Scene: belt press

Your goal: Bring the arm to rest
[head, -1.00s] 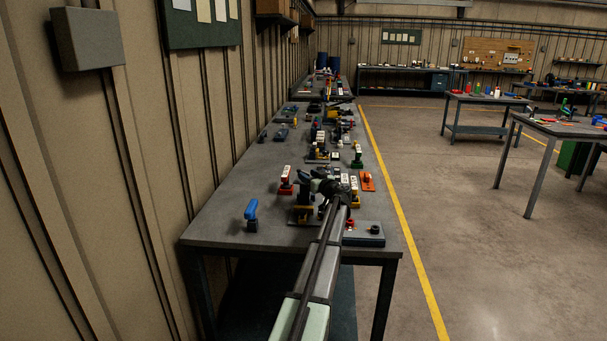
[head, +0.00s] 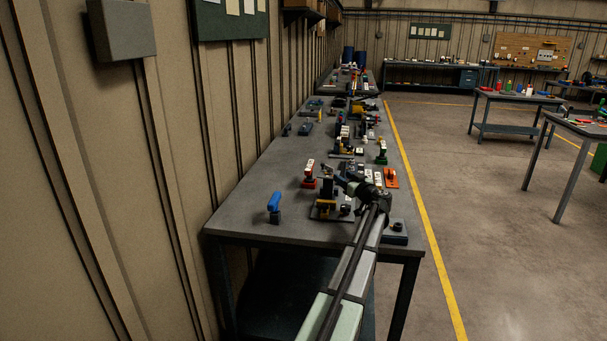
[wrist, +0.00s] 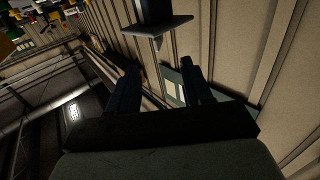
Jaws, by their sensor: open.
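My arm reaches from the bottom of the head view over the near end of a long grey workbench (head: 245,222). My gripper (head: 343,181) is at the arm's far end, above the bench among the small fixtures. In the wrist view my gripper (wrist: 160,72) shows two dark fingers spread apart with nothing between them. Behind the fingers I see the ribbed wall and ceiling, tilted. A dark post with a flat plate (wrist: 155,25) shows beyond the fingertips; I cannot tell how far off it is.
A blue-handled piece (head: 274,206) stands at the near left. A red-based clamp (head: 309,175) and an orange piece (head: 391,178) stand near the gripper. A dark block (head: 395,238) lies right of my arm. The ribbed wall (head: 180,130) runs along the left; open floor (head: 480,200) lies right.

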